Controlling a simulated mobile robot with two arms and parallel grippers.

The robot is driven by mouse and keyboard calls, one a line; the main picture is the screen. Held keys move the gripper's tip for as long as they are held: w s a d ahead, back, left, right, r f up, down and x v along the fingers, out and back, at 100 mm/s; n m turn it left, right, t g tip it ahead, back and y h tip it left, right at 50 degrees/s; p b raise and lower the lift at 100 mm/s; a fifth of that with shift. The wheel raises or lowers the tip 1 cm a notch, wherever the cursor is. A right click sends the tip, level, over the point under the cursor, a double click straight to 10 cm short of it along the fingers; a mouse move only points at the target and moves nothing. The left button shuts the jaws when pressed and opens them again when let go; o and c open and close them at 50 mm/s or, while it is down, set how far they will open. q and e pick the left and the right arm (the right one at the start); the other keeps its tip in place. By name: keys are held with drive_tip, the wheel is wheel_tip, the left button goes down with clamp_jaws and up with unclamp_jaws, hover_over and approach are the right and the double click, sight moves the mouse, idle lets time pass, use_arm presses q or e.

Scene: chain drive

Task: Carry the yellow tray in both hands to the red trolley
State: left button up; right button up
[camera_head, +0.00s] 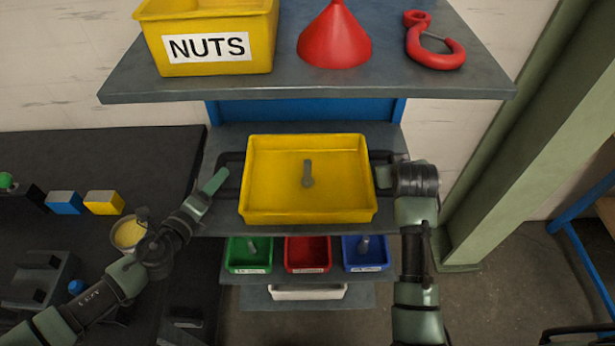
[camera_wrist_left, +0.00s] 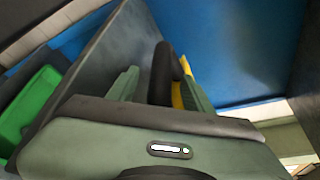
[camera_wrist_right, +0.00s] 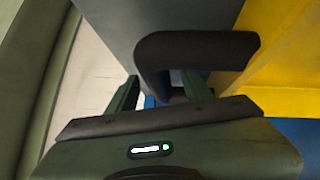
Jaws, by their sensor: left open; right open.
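The yellow tray (camera_head: 260,212) sits level on the middle grey shelf, with a grey upright peg (camera_head: 308,172) inside and a black handle on each side. My left gripper (camera_head: 217,182) is open at the left handle (camera_head: 232,160); in the left wrist view the handle (camera_wrist_left: 161,72) stands between its fingers (camera_wrist_left: 160,90). My right gripper (camera_head: 392,166) is open at the right handle; in the right wrist view the handle (camera_wrist_right: 195,48) reaches in between its fingers (camera_wrist_right: 160,92). Contact cannot be told. The red trolley is not in view.
An upper shelf (camera_head: 300,88) overhangs the tray, holding a yellow NUTS bin (camera_head: 262,35), a red funnel (camera_head: 335,42) and a red hook (camera_head: 437,50). Green, red and blue bins (camera_head: 365,254) sit below. A dark bench (camera_head: 100,155) is left; a green post (camera_head: 530,130) is right.

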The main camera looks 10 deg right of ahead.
use_arm(q)
drive_tip(key=shift+w+d+f, duration=0.1)
drive_tip(key=shift+w+d, duration=0.1)
drive_tip(key=shift+w, duration=0.15)
use_arm(e)
drive_tip(key=shift+w+d+f, duration=0.15)
drive_tip(key=shift+w+f, duration=0.15)
drive_tip(key=shift+f, duration=0.05)
use_arm(q)
drive_tip(key=c, duration=1.1)
use_arm(e)
drive_tip(key=c, duration=1)
use_arm(q)
clamp_jaws()
use_arm(e)
clamp_jaws()
use_arm(q)
drive_tip(key=shift+a+f, duration=0.1)
